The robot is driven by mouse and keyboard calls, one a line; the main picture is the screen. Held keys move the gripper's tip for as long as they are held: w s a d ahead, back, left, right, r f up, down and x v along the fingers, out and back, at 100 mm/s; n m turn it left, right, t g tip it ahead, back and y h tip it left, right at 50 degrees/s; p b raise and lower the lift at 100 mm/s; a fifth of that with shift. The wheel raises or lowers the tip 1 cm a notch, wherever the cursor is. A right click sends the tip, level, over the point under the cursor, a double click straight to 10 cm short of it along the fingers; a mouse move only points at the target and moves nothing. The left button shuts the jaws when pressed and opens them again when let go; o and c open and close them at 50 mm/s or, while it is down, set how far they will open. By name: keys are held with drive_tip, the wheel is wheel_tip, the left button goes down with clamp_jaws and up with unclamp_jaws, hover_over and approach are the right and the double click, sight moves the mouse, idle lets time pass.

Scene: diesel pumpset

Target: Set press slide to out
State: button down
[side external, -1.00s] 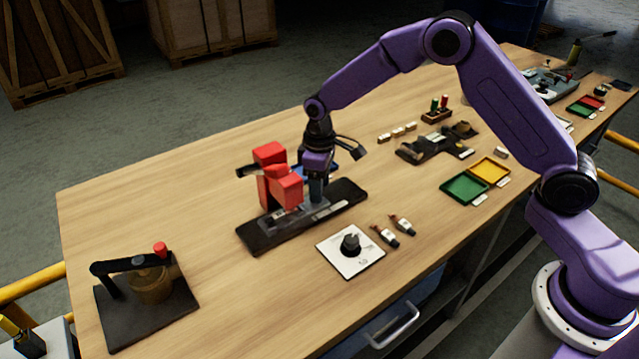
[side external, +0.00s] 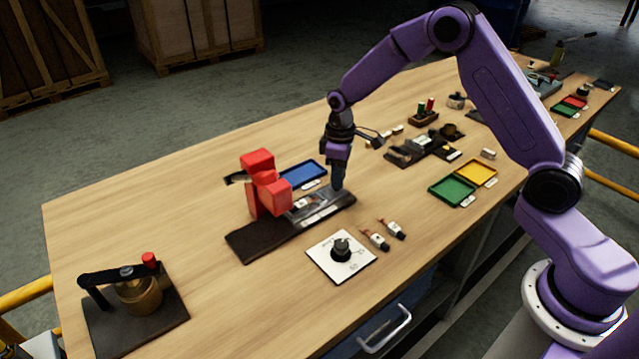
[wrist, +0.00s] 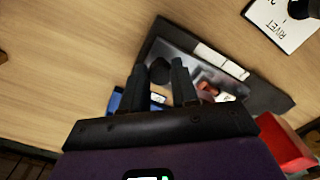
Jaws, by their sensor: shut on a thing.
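The red press (side external: 262,183) stands on a long black base (side external: 250,242). Its grey slide (side external: 318,206) extends from beside the red body toward the base's right end. My gripper (side external: 338,186) points down at the slide's outer end, clear of the red body. In the wrist view my gripper (wrist: 160,68) is shut on a dark round slide knob (wrist: 160,73), seen between the fingers. The slide (wrist: 190,50) and a red part on it (wrist: 210,87) show beyond the fingers. The fingers hide part of the knob.
A blue tray (side external: 302,175) lies behind the press. A white dial plate (side external: 341,264) and small bottles (side external: 376,240) are in front. Green (side external: 452,191) and yellow (side external: 476,173) trays lie right. A lever fixture (side external: 135,305) stands at front left.

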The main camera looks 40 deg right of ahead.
drive_tip(key=shift+d, duration=0.8)
drive_tip(key=c, duration=0.8)
unclamp_jaws()
drive_tip(key=shift+c, duration=0.2)
drive_tip(key=shift+r, duration=0.15)
drive_tip(key=shift+r, duration=0.25)
wheel_tip(320, 180, up, 17)
drive_tip(key=shift+f, duration=0.15)
